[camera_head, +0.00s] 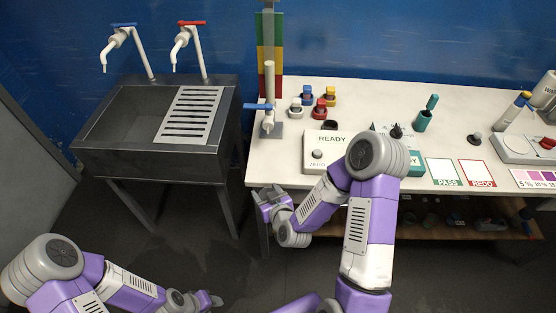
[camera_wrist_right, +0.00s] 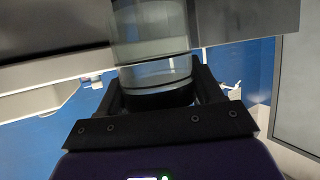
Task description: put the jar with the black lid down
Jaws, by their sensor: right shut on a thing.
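My right gripper (camera_head: 268,199) is just off the table's front left corner, over the gap between the sink and the table. In the right wrist view, the right gripper (camera_wrist_right: 158,92) is shut on a clear glass jar (camera_wrist_right: 155,72). The jar's black end, apparently its lid (camera_wrist_right: 160,97), lies between the fingers, close to the palm. I cannot make out the jar in the head view. My left gripper (camera_head: 207,300) is low at the bottom of the head view, away from the table, and its jaws are too small to read.
The white table (camera_head: 280,165) holds a READY box (camera_head: 318,153), several small colored-top bottles (camera_head: 320,109), and PASS (camera_head: 443,172) and REDO (camera_head: 478,173) cards. A dark sink (camera_head: 125,135) with two taps stands at left. The table's front left corner is bare.

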